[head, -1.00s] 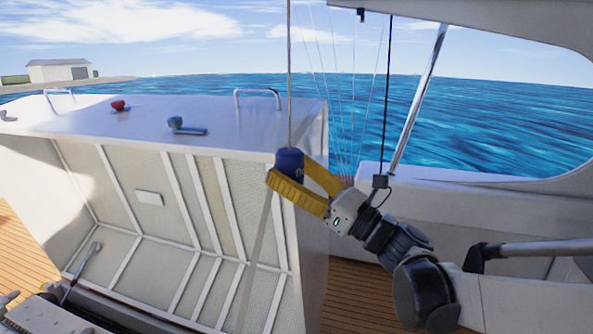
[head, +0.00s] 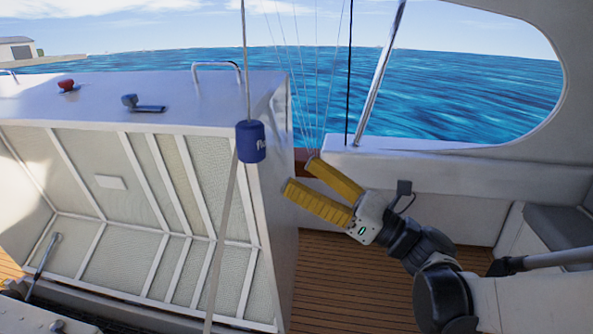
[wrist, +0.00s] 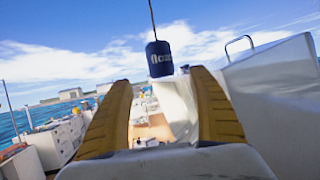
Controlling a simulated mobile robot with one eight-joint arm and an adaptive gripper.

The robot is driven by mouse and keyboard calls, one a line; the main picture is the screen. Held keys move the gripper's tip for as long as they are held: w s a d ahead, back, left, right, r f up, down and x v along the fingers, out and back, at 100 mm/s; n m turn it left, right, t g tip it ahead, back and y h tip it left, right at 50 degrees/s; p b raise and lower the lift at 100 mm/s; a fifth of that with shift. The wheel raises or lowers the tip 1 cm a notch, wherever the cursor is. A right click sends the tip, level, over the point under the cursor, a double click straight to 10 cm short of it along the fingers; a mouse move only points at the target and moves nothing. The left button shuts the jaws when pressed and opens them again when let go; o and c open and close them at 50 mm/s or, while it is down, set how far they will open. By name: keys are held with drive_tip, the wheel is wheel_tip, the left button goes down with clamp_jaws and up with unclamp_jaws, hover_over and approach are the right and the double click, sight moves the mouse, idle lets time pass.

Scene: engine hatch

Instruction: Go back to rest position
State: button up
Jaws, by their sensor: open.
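My gripper (head: 302,182) has two yellow fingers, spread open with nothing between them. In the wrist view the cylinder (wrist: 159,59) shows beyond and above the gap between my fingers (wrist: 166,108).
The raised white hatch with a ribbed inner side fills the left. A metal handrail (head: 216,66), a red knob (head: 68,86) and a blue-grey latch (head: 145,103) are on its top. Wooden deck (head: 345,275) lies open to its right. A white side wall (head: 450,163) and metal pole (head: 380,72) stand behind.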

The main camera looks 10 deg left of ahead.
drive_tip(key=s+d+f+n+h+b, duration=0.1)
drive_tip(key=s+f+n+h+b, duration=0.2)
drive_tip(key=f, duration=0.4)
drive_tip(key=s+d+f+n+g+h+b, duration=0.1)
drive_tip(key=s+f+n+h+b, duration=0.2)
drive_tip(key=f, duration=0.4)
drive_tip(key=s+d+f+n+h+b, duration=0.1)
drive_tip(key=s+f+n+h+b, duration=0.1)
drive_tip(key=f+n+h, duration=0.35)
drive_tip(key=s+d+f+n+h+b, duration=0.3)
drive_tip(key=s+d+f+n+h, duration=0.1)
drive_tip(key=d+f, duration=0.4)
drive_tip(key=s+d+f+n+h+b, duration=0.3)
drive_tip(key=d+f, duration=0.6)
drive_tip(key=d, duration=0.4)
drive_tip(key=s+n+h, duration=0.1)
drive_tip(key=n+h, duration=0.1)
drive_tip(key=n, duration=0.1)
drive_tip(key=shift+s+t+b, duration=0.15)
drive_tip(key=shift+t+b, duration=0.15)
drive_tip(key=shift+b, duration=0.05)
drive_tip(key=shift+a+n+h, duration=0.15)
drive_tip(key=shift+n+h, duration=0.1)
